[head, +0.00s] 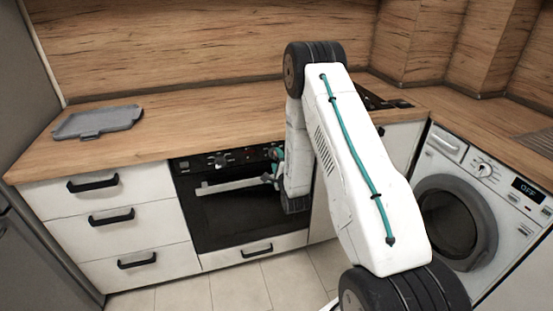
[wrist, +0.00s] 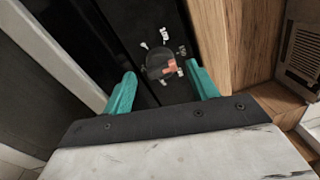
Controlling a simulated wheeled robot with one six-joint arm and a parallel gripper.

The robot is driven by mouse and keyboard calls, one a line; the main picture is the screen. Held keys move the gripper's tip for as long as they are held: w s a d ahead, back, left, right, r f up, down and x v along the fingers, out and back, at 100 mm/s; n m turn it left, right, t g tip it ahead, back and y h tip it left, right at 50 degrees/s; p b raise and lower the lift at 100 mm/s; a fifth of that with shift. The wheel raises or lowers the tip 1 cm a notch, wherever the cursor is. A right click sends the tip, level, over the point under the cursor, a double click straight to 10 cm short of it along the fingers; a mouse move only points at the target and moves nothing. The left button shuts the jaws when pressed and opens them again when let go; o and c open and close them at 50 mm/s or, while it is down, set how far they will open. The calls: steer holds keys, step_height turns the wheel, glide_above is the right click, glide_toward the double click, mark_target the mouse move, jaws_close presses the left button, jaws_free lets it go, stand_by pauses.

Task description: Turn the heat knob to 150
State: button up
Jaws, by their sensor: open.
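My gripper (wrist: 161,70) is open, with one teal finger on each side of the knob. I cannot tell whether the fingers touch it. In the head view my gripper (head: 273,167) is at the right end of the oven (head: 235,218) front, and my arm hides part of the panel there.
The oven's pale handle bar (head: 228,186) runs just below the panel. Left of the oven are white drawers (head: 98,216). A grey tray (head: 98,122) lies on the wooden worktop (head: 190,127). A washing machine (head: 470,205) showing OFF stands at the right.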

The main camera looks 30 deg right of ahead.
steer(key=v, duration=0.5)
steer(key=shift+s+a, duration=0.1)
steer(key=shift+s, duration=0.25)
